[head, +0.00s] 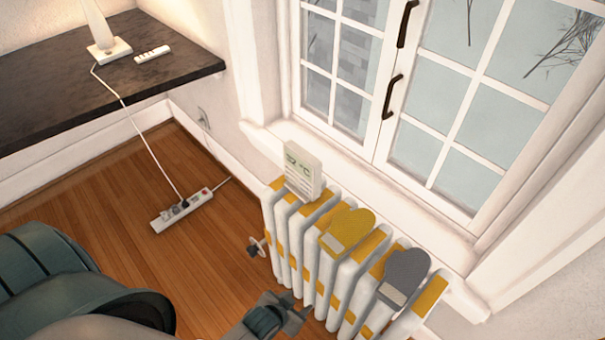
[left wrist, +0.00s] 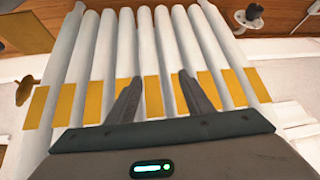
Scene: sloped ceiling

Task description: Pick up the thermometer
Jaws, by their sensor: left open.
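The thermometer does not show in that view. My right gripper is not in view.
A yellow mitten (head: 347,229) and a grey mitten (head: 404,277) lie on the radiator, right of the thermometer. A valve knob (head: 256,247) sticks out at its left. A power strip (head: 182,210) lies on the wooden floor. A dark shelf (head: 60,90) is at upper left.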

